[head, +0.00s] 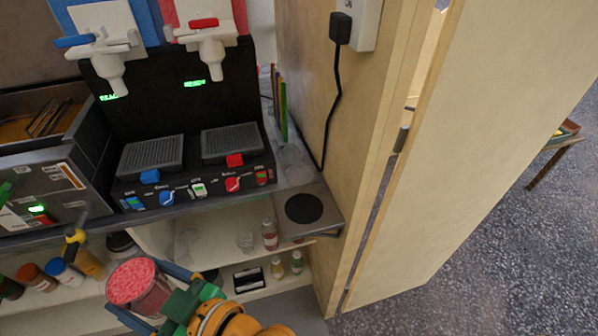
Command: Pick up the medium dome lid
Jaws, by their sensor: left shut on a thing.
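My left gripper (132,284) is at the bottom left, its blue fingers on either side of a clear cup (150,300) filled with speckled pink-red stuff. It is shut on this cup, which stands out in front of the lower shelf. Faint clear shapes, which may be dome lids, show on the shelf under the machine, one at the left (187,243) and a smaller one at the right (245,241). Another clear piece (291,160) is on the counter right of the machine. I cannot tell which is the medium dome lid. My right gripper is not in view.
A black two-tap drink machine (190,185) stands on the counter. A metal plate with a black disc (304,208) juts out at the counter's right end. Small bottles (269,235) and capped jars (62,275) stand on the shelves.

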